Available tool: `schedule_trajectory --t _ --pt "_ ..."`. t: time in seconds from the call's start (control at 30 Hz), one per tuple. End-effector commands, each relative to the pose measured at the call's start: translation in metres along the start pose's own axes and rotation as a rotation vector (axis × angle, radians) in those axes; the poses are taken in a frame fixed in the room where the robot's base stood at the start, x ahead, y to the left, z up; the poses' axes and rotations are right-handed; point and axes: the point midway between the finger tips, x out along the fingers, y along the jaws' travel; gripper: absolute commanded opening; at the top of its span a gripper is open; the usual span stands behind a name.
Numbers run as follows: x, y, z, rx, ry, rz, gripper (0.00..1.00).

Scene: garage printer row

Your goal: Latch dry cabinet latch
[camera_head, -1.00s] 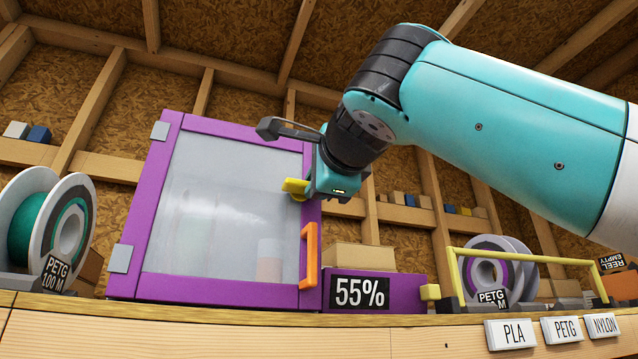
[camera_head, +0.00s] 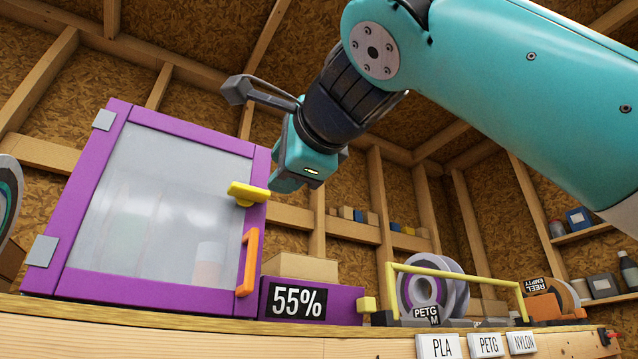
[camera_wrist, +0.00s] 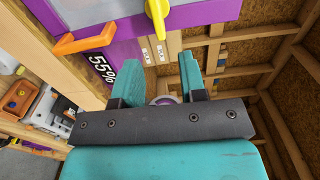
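The purple dry cabinet (camera_head: 75,240) stands on the shelf at left, its clear-panelled door looking closed. The yellow latch (camera_head: 248,193) lies roughly level across the door's upper right edge, above the orange handle (camera_head: 249,262). In the wrist view the latch (camera_wrist: 157,20) is at the top, beyond my fingertips, and the handle (camera_wrist: 85,42) is at upper left. My gripper (camera_head: 284,184) is just right of the latch and appears apart from it. In the wrist view my gripper (camera_wrist: 158,68) has its two teal fingers spread with nothing between them.
A purple humidity box reading 55% (camera_head: 300,302) with a cardboard box (camera_head: 300,266) on top stands right of the cabinet. A yellow rail (camera_head: 455,273) fronts the spools (camera_head: 430,292) farther right. Open space lies above the spools.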

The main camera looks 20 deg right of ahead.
Motion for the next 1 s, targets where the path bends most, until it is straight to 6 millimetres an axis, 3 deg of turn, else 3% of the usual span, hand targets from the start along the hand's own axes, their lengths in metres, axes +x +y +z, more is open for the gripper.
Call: schedule_trajectory --t 0.2,0.4,1.0 --pt "-0.045 -0.001 0.001 0.000 -0.008 0.002 0.38" --pt "-0.075 -0.005 0.001 -0.002 -0.005 0.005 0.38" --pt "-0.099 0.000 -0.001 0.000 0.001 0.002 0.38"
